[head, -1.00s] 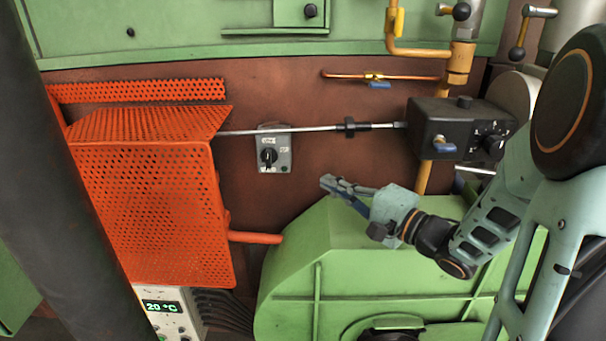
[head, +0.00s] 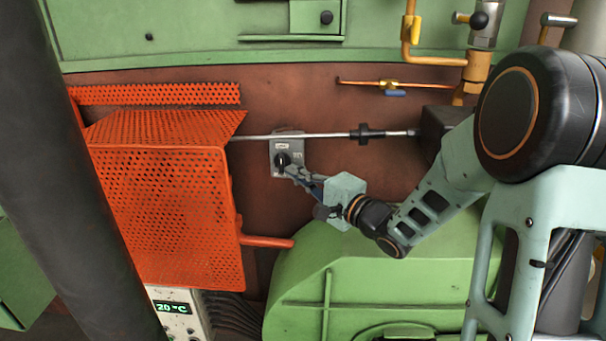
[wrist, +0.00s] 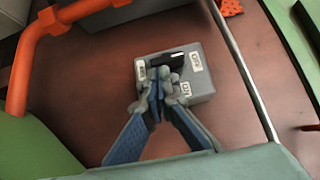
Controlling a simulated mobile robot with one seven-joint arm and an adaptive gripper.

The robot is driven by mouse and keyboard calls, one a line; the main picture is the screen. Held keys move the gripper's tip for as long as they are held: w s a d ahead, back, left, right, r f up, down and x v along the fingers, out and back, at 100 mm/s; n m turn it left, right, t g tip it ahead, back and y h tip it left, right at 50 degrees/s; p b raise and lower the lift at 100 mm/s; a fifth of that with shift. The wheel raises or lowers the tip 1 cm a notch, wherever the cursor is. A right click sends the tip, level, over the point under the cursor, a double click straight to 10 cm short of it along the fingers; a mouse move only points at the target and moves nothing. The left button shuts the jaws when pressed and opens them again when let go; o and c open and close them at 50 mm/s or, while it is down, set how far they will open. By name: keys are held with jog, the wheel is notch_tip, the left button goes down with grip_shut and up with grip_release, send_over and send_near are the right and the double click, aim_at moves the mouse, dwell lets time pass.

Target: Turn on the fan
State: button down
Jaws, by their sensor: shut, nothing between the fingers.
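A grey switch box (head: 288,140) with a black rotary knob (head: 283,158) is on the brown wall, below the metal rod. The box also shows in the wrist view (wrist: 203,80), with its dark knob (wrist: 168,59) and small white labels. My gripper (head: 287,168) is shut and empty, with its fingertips at the lower side of the knob. In the wrist view the closed fingertips (wrist: 158,84) overlap the box face and the near part of the knob. I cannot tell whether they touch the knob. The green rounded housing (head: 370,265) stands below my gripper.
An orange perforated guard (head: 165,200) stands left of the switch, with an orange bar (head: 268,243) sticking out. The metal rod (head: 310,135) runs just above the knob. A temperature display (head: 173,308) is at lower left.

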jog(key=shift+a+f+m+t+y+b, duration=0.15)
jog(key=shift+f+m+t+y+b, duration=0.35)
jog(key=shift+m+t+b, duration=0.4)
dwell(0.5)
jog(key=shift+a+m, duration=0.2)
jog(key=shift+m, duration=0.1)
jog(key=shift+a+f, duration=0.3)
jog(key=shift+f, duration=0.05)
dwell(1.0)
jog(key=shift+d+r, duration=0.1)
jog(key=shift+d, duration=0.05)
dwell(0.4)
